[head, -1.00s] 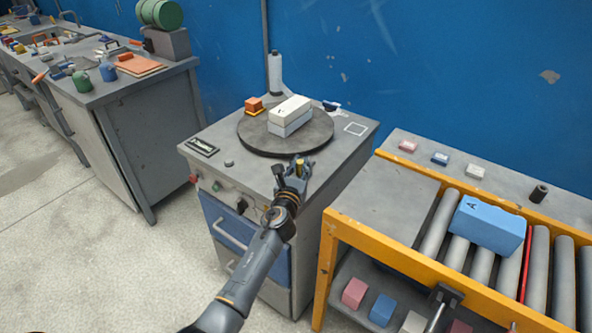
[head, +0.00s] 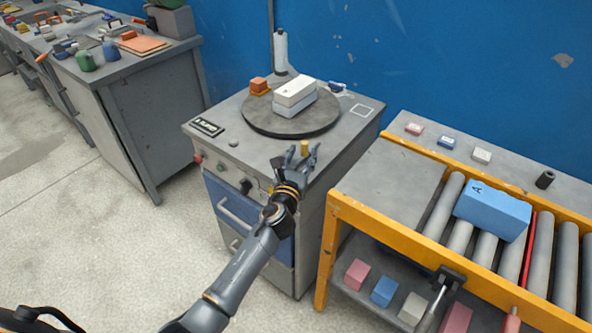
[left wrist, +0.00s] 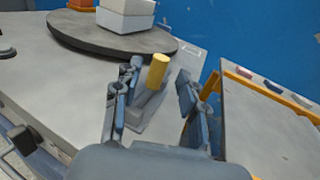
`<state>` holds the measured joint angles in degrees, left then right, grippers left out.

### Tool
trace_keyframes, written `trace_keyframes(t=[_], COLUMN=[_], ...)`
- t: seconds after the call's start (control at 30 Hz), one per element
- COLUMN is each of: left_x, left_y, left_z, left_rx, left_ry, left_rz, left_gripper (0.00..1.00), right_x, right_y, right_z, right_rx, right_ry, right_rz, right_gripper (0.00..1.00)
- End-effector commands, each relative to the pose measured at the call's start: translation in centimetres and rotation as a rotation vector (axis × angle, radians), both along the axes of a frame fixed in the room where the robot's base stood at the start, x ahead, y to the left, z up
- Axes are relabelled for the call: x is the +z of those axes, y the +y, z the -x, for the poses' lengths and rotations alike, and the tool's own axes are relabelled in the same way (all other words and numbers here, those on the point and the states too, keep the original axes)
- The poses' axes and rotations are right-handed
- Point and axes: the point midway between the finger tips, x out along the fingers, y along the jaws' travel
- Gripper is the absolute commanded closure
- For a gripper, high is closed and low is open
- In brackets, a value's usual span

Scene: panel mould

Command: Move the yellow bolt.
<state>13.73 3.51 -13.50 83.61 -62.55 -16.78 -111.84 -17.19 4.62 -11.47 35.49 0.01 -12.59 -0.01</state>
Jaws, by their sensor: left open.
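The yellow bolt (head: 304,147) stands near the front right edge of the grey cabinet's top, in front of the round turntable. In the left wrist view the yellow bolt (left wrist: 157,72) is a short upright cylinder, seemingly on a grey piece whose shape is partly hidden. My left gripper (head: 302,156) is open, with its fingers pointing towards the bolt. In the left wrist view the open left gripper (left wrist: 159,80) has one finger on each side of the bolt, with gaps showing. My right gripper is not in view.
A yellow-framed roller conveyor (head: 400,235) with a blue block (head: 492,210) stands to the right. A blue wall (head: 420,50) closes the back.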

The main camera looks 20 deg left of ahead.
Motion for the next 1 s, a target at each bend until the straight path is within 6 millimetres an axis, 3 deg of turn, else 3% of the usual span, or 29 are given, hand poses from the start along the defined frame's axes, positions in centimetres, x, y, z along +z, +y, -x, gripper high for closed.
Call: trace_keyframes(t=[0.2,0.4,1.0], left_x=[-0.1,0.0,0.0], left_y=[-0.3,-0.4,-0.4], left_z=[4.5,6.8,7.3], left_rx=[-0.003,-0.003,-0.002], left_ry=[0.001,0.001,0.0], left_rz=[0.0,0.0,0.001], left_gripper=[0.58,0.58,0.58], right_x=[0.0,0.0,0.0], right_y=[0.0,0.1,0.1], right_z=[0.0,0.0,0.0], right_rx=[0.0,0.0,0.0], right_ry=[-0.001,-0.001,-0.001], right_rz=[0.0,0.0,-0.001], right_gripper=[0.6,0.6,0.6])
